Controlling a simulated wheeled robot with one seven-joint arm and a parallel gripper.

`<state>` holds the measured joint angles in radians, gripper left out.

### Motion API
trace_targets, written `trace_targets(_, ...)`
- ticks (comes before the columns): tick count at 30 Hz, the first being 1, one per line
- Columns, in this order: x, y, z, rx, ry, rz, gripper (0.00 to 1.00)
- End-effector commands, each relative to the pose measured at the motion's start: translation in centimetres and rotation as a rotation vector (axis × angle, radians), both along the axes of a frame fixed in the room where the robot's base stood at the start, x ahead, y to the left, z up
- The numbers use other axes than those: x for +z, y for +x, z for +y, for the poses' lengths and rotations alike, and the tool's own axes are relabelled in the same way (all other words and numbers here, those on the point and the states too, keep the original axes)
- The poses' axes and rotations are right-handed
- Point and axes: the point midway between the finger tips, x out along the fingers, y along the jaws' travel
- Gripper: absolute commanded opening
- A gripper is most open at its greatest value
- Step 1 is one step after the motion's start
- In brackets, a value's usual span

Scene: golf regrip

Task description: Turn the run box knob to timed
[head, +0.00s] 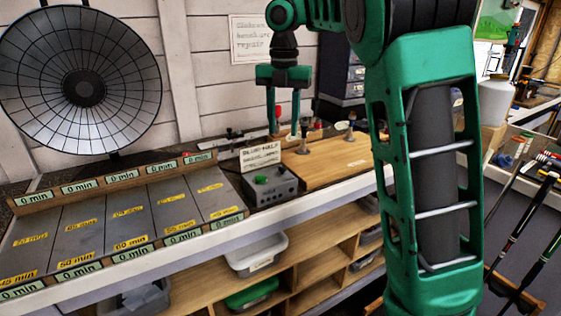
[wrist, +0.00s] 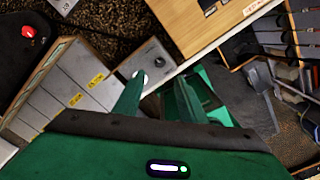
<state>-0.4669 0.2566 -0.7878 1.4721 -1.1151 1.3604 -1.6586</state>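In the wrist view, a grey box that looks like the run box (wrist: 148,60) lies just beyond the left fingertip of my gripper (wrist: 160,84). The knob is not clear there; the finger may cover it.
The grey tray (head: 90,225) with yellow and green minute labels fills the bench's left side. A round dish heater (head: 125,70) stands behind it. The wooden board (head: 325,160) holds small fittings on the right. Open shelves with bins (head: 257,255) lie below.

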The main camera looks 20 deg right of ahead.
Motion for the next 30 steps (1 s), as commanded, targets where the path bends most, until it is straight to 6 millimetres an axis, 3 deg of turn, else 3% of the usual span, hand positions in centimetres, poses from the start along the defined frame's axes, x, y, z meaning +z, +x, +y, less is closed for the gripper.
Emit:
trace_targets(16,-2.9,0.1,0.3,0.020,-0.003,0.001,0.37)
trace_targets(30,-9.4,0.0,0.2,0.018,-0.004,0.003,0.37)
